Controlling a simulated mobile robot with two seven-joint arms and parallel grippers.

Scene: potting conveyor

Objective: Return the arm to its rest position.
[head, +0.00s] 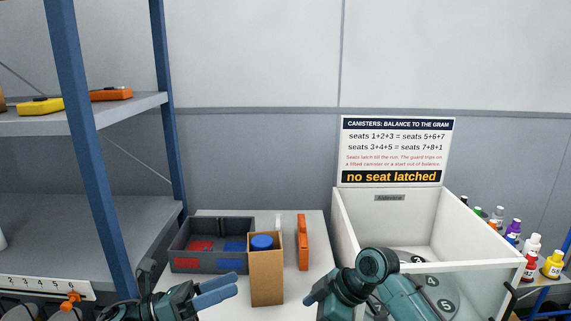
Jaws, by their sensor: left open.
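My left gripper (226,290) is at the bottom, left of centre, in front of the small table. Its two blue-grey fingers point right, with a narrow gap between them and nothing held. Behind it on the table are a dark divided bin (210,266) with red and blue pieces inside and a tan box (267,286) holding a blue-capped container (262,242). My right arm shows as teal links, bent in front of the white tub; its fingers cannot be made out.
The white tub (485,285) has numbered round seats inside; a sign (397,150) above reads "no seat latched". An orange tool (303,243) stands on the table (315,222). A blue-post shelf (70,120) is left. Several bottles (532,245) stand right.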

